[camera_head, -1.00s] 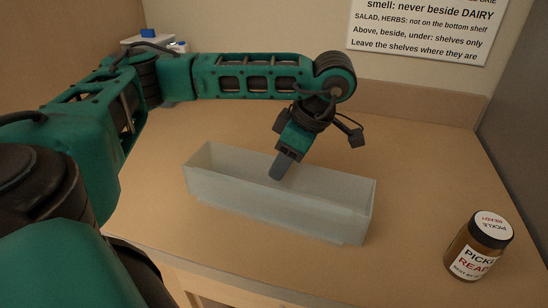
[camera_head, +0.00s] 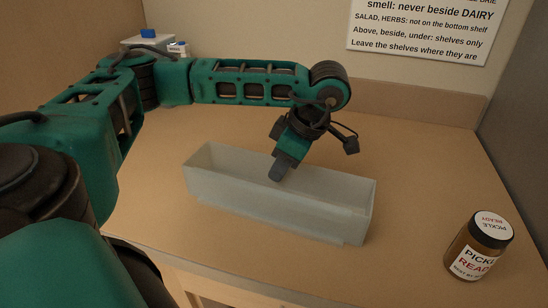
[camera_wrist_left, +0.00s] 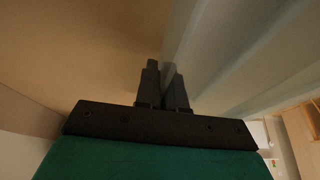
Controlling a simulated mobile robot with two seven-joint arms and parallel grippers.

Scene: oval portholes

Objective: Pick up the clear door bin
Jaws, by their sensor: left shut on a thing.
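The clear door bin (camera_head: 270,208) is a long, frosted, open-topped trough standing upright on the counter in the head view. My left gripper (camera_head: 277,176) comes down from above at the middle of its far long wall. In the left wrist view, the gripper (camera_wrist_left: 165,75) has its two dark fingers close together, on either side of the edge of the pale bin wall (camera_wrist_left: 235,75). It is shut on that wall, and the fingertips are partly hidden in the head view. The bin appears to rest on the counter. My right gripper is not in view.
A pickle jar (camera_head: 478,246) with a white-topped lid stands at the right front of the counter (camera_head: 420,150). A white box with a blue piece on it (camera_head: 147,40) is at the back left, behind my arm. A sign (camera_head: 425,28) hangs on the back wall.

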